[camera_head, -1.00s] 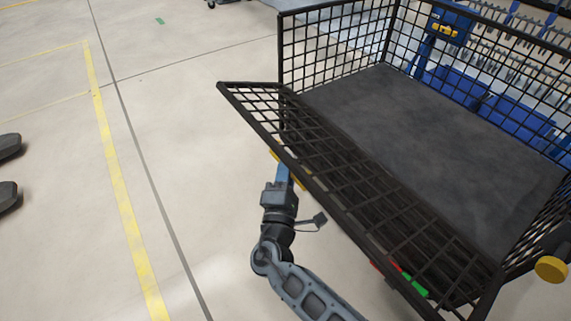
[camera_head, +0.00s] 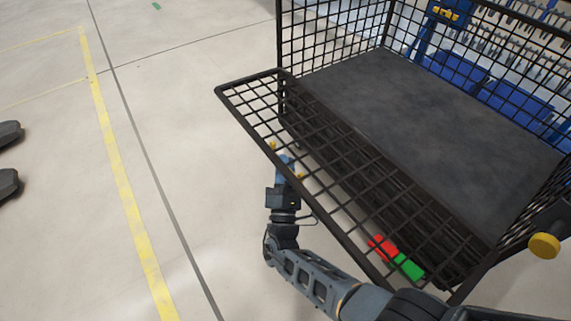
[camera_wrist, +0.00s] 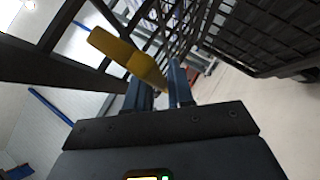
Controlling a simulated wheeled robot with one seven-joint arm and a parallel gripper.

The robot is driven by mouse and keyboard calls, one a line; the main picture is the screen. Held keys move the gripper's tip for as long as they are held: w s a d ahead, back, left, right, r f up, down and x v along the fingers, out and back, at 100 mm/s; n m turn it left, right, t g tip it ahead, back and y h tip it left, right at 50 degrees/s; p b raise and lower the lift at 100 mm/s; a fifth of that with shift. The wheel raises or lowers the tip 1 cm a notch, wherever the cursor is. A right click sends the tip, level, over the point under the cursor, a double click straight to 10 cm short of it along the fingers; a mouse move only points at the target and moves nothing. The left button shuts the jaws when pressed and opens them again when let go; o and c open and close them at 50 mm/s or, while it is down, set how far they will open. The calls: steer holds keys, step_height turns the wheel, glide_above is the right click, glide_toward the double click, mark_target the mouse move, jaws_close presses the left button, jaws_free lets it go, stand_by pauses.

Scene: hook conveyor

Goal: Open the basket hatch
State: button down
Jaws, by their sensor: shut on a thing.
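The basket (camera_head: 279,40) is a black wire-mesh cage with a dark grey floor. Its mesh hatch (camera_head: 222,92) sticks outward from the near side, tilted and fairly flat. A yellow handle (camera_head: 273,146) is at the hatch's outer edge. My gripper (camera_head: 285,162) is at that edge, with yellow showing on both sides of its blue fingers. In the wrist view the yellow handle (camera_wrist: 117,48) runs to between my fingers (camera_wrist: 163,82), which are shut on it. The fingers partly hide the handle's middle.
A red block (camera_head: 383,247) and a green block (camera_head: 408,267) show below the hatch, above my arm. A yellow knob (camera_head: 544,246) is at the basket's right. Blue bins (camera_head: 515,100) stand behind. The floor to the left is open, with a yellow line (camera_head: 118,180).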

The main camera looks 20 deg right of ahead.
stand_by(0.4)
steer(key=c, duration=1.2)
jaws_free()
steer(key=shift+o, duration=0.2)
steer(key=shift+a, duration=0.1)
steer(key=v, duration=0.7)
steer(key=shift+s+f, duration=0.25)
steer(key=shift+s, duration=0.05)
